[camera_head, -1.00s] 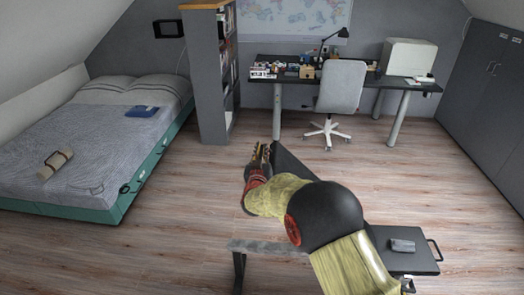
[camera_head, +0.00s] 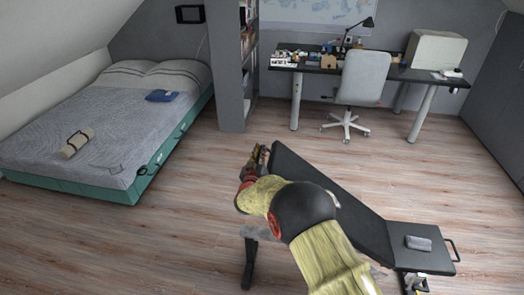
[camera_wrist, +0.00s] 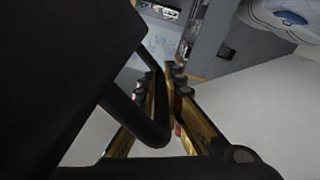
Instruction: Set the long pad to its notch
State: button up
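The long pad (camera_head: 325,190) is the black padded back of a bench, sloping in the head view from its raised end at upper left down to the short pad. My gripper (camera_head: 260,157) is at the raised end, on its left side. In the wrist view the pad's dark end (camera_wrist: 60,70) fills the left, and a black looped handle (camera_wrist: 157,125) comes off it between the gold fingers of my gripper (camera_wrist: 168,80). The fingers look closed around the handle, with a close gap at the tips. The notch and support under the pad are hidden.
The short pad (camera_head: 405,240) carries a small grey folded item (camera_head: 418,243) and has a handle at its right end. A bed (camera_head: 110,120) stands at left, a shelf (camera_head: 228,70) behind, and a desk with a white chair (camera_head: 363,80) at the back. Wooden floor lies clear between.

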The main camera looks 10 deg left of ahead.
jog(key=o, duration=0.5)
jog(key=shift+s, duration=0.1)
jog(key=s, duration=1.1)
jog(key=shift+s, duration=0.35)
jog(key=shift+a, duration=0.1)
jog(key=shift+c, duration=0.6)
